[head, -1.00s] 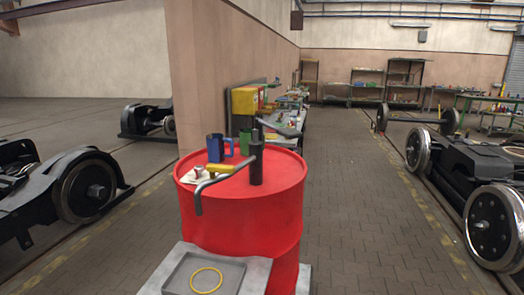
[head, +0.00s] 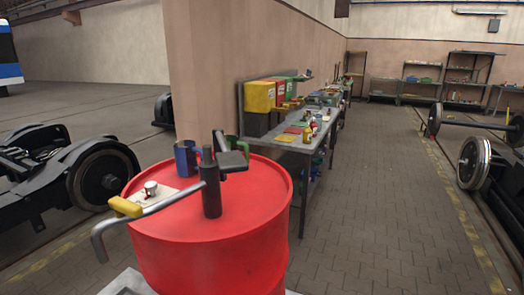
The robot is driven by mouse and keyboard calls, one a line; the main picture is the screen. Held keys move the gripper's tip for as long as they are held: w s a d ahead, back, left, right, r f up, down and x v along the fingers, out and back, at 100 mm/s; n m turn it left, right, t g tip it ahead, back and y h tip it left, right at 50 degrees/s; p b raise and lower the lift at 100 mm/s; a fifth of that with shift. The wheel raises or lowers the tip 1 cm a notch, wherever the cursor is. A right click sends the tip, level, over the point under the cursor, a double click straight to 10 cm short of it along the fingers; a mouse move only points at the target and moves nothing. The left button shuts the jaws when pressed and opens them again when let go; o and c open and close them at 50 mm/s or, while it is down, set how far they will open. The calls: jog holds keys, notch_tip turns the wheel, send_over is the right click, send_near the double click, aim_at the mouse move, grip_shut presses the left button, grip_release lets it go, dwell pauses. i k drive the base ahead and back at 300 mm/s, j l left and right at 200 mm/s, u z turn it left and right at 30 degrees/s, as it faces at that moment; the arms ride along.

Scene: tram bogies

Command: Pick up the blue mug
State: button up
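The blue mug (head: 184,158) stands upright on top of the red drum (head: 235,245), towards its back left. Its handle is on its right side. A green mug (head: 241,146) stands to its right, partly hidden behind a black lever. A black pump-like cylinder (head: 210,192) rises from the drum in front of the mugs, with a grey bent pipe (head: 160,204) reaching left. My gripper is not in view, so nothing shows of its opening or its distance to the mug.
A white cloth with a small metal cup (head: 151,188) lies left of the cylinder, by a yellow grip (head: 125,207). A workbench (head: 312,143) with coloured bins stands along the wall behind. Wheelsets stand left and right. The paved floor (head: 385,225) on the right is clear.

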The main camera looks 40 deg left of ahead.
aim_at(185, 151)
jog(key=i, duration=2.45)
jog(key=i+l+u, duration=0.1)
jog(key=i, duration=1.15)
jog(key=u, duration=0.5)
jog(key=i+u, duration=0.1)
jog(key=u, duration=0.9)
jog(key=l+u, duration=0.1)
jog(key=u, duration=0.35)
jog(key=l+u, duration=0.1)
jog(key=u, duration=0.4)
jog(key=i, duration=0.05)
